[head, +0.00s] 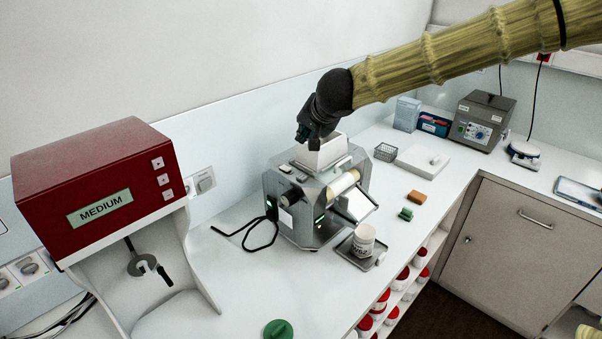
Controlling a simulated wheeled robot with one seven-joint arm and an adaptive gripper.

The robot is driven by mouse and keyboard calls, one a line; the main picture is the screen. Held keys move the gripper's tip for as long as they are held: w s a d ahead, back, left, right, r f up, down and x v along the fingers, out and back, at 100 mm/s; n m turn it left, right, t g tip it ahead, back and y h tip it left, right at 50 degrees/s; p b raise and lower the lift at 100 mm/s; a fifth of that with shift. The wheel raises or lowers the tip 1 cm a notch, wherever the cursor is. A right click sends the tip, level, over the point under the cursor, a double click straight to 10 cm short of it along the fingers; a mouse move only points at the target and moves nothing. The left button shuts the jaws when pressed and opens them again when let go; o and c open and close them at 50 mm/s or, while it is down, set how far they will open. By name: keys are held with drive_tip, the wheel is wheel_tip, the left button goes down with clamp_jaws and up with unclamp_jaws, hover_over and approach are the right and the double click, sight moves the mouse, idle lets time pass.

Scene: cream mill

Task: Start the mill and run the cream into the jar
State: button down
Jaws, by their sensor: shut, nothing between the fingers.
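The mill (285,217) is a grey metal machine in the middle of the bench. It has a white hopper (322,155) on top, a pale roller (345,184) and a sloping apron (356,204) at its front. A small green light shows low on its near side. A white labelled jar (363,243) stands upright below the apron, on a small tray (346,252). I cannot tell whether cream is in it. My gripper (308,139) is shut and empty, pointing down close above the hopper's left end. I cannot tell whether it touches the hopper.
A red mixer labelled MEDIUM (95,185) stands at the left. A black cable (262,246) lies beside the mill. A green lid (278,329) lies near the front edge. Orange (416,197) and green (406,214) blocks lie right of the mill. Red-lidded jars (381,301) fill shelves below.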

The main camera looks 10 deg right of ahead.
drive_tip(key=shift+f, duration=0.15)
drive_tip(key=b, duration=0.7)
hover_over(305, 175)
wheel_tip(305, 175, down, 6)
drive_tip(key=shift+s+f, duration=0.1)
drive_tip(key=shift+f+b, duration=0.65)
drive_tip(key=shift+f, duration=0.5)
drive_tip(key=shift+f, duration=0.2)
idle(0.4)
drive_tip(key=shift+f, duration=0.25)
drive_tip(key=shift+f, duration=0.4)
idle(0.8)
drive_tip(key=shift+r+p, duration=0.2)
drive_tip(key=shift+p, duration=0.15)
drive_tip(key=shift+r+p, duration=0.7)
drive_tip(key=shift+p, duration=0.25)
